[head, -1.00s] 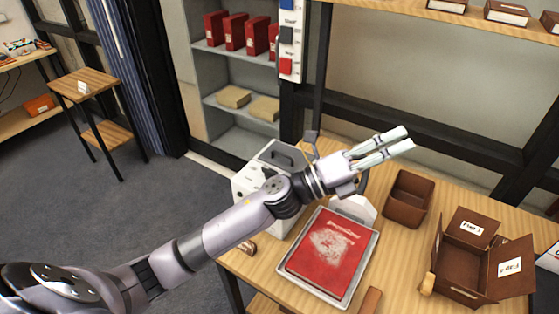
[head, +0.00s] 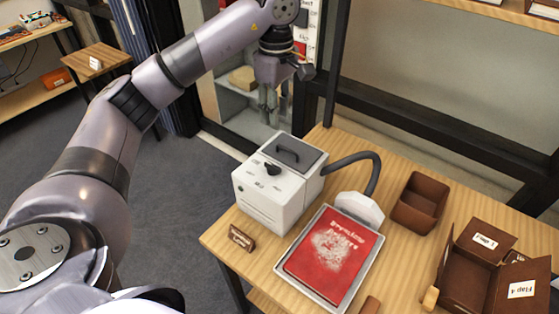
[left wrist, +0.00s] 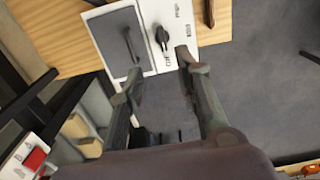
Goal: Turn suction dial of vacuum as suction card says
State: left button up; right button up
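The vacuum (head: 262,200) is a white box with a grey lid at the table's left end; its hose runs to a white nozzle (head: 360,208). Its black suction dial (head: 272,169) is on the top panel and also shows in the left wrist view (left wrist: 162,39), with small printed labels around it. A small brown card (head: 241,238) stands in front of the vacuum; its writing is too small to read surely. My left gripper (head: 272,112) points down above and behind the vacuum, apart from the dial. Its fingers (left wrist: 157,62) are spread and empty. My right gripper is not in view.
A red book (head: 330,252) lies in a metal tray (head: 282,277) before the nozzle. A brown open bin (head: 420,203) and a brown flap box (head: 468,282) stand to the right. A dark shelf frame (head: 420,118) runs behind the table. Open floor lies left.

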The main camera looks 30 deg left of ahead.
pick_arm(q)
send_near(277, 168)
notch_tip(277, 168, down, 8)
jog(key=p, duration=0.3)
jog(key=shift+f, duration=0.25)
jog(key=shift+c, duration=0.2)
grip_shut()
